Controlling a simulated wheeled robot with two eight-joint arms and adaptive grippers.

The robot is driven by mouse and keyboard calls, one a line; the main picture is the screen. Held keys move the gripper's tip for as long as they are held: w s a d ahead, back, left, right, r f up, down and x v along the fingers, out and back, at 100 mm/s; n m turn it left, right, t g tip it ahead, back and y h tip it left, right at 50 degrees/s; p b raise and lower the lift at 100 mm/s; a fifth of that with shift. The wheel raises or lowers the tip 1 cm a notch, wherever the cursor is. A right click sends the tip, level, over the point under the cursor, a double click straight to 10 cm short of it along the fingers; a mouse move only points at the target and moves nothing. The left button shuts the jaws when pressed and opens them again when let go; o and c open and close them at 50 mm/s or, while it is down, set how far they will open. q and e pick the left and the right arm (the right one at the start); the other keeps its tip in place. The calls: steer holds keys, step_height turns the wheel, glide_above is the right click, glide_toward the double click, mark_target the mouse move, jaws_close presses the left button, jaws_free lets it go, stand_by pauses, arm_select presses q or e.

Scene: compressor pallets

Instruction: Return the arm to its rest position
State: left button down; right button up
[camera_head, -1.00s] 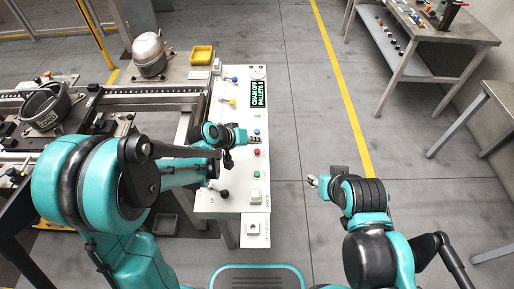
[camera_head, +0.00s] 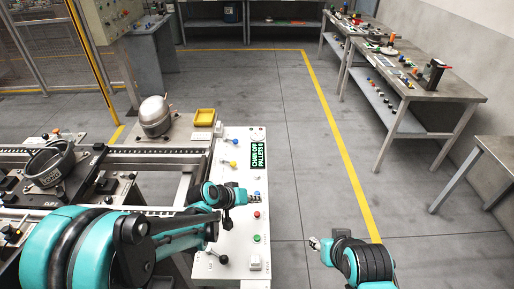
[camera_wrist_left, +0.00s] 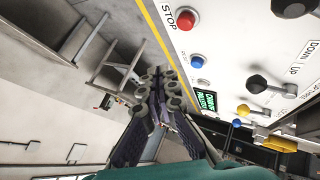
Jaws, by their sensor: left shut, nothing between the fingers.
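My left gripper (camera_head: 250,198) is over the white control panel (camera_head: 232,240), close to its right-hand buttons. It also shows in the left wrist view (camera_wrist_left: 160,88), where its fingers are together with nothing held. The left arm, teal and black, reaches in from the left side. My right gripper (camera_head: 317,243) is over the floor to the right of the panel. It is small, and its jaw state is unclear.
The panel carries a red button (camera_head: 256,214), a green button (camera_head: 256,238) and lever knobs. A conveyor with a black round housing (camera_head: 50,165) and a grey compressor (camera_head: 155,115) stands left, near a yellow tray (camera_head: 204,117). Workbenches (camera_head: 440,88) stand right; floor between is clear.

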arm_select(q)
steer(key=s+a+r+y, duration=0.3)
steer(key=s+a+r, duration=0.1)
steer(key=s+a, duration=0.4)
steer(key=s+a+r+t+y, duration=0.1)
steer(key=s+a+r+y, duration=0.2)
steer(key=s+a, duration=0.6)
steer(key=s+r, duration=0.1)
steer(key=s, duration=0.2)
steer(key=shift+r+n+y, duration=0.25)
steer(key=shift+n+y, duration=0.05)
steer(key=shift+y, duration=0.1)
